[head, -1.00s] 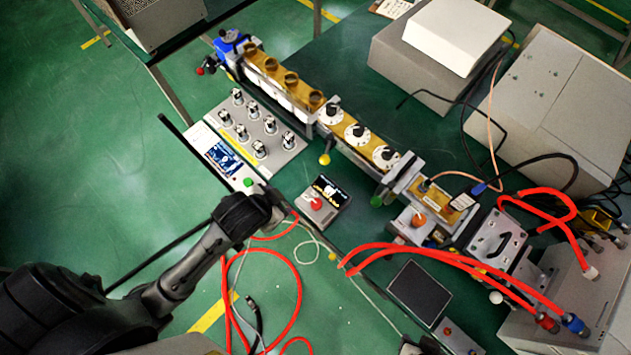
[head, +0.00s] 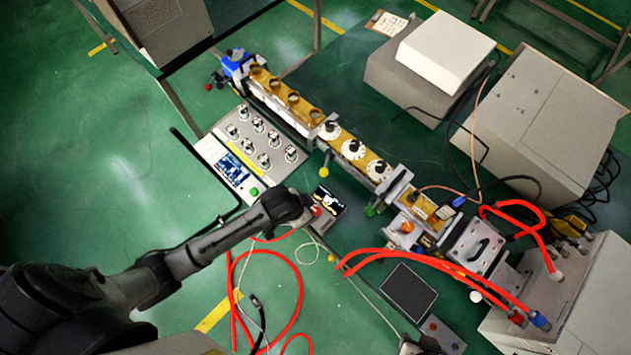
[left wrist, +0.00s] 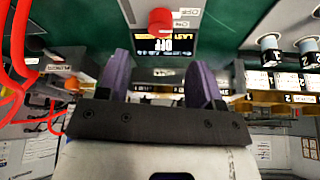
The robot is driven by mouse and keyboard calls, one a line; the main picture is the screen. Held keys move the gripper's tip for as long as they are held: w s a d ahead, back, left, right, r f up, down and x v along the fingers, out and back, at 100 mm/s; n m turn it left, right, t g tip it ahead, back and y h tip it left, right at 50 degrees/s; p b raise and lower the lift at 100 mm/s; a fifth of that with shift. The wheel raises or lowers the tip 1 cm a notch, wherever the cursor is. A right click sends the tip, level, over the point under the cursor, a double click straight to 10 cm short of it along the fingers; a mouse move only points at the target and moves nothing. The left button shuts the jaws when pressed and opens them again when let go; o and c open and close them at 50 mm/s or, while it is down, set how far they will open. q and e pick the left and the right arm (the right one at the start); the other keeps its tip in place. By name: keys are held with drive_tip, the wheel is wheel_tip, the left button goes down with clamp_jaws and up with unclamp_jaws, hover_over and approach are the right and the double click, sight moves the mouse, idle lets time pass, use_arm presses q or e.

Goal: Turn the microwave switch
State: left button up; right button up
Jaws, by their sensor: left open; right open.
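The small switch box has a red knob (head: 316,212) and a dark display (head: 328,201), and it stands on the bench in the middle of the head view. In the left wrist view the red knob (left wrist: 160,22) is at the top centre, beside a display reading OFF. My left gripper (left wrist: 160,65) is open and empty, its purple fingers pointing towards the box, with the knob between and beyond them. In the head view its wrist is beside the box and hides the fingertips and part of the box.
A panel with several tubes (head: 262,142) lies up-left of the box. The brass waveguide bench with white dials (head: 353,150) runs diagonally behind. A dark screen (head: 409,291) and red cables (head: 370,255) lie to the lower right. Grey cabinets (head: 540,100) stand at the right.

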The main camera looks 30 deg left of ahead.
sight(315, 212)
use_arm(q)
drive_tip(key=b+x, duration=0.1)
drive_tip(key=x, duration=0.7)
drive_tip(key=shift+w, duration=0.1)
drive_tip(key=shift+w+d+f, duration=0.15)
drive_tip(key=shift+w+f, duration=0.05)
drive_tip(key=shift+f, duration=0.35)
drive_tip(key=shift+c, duration=0.2)
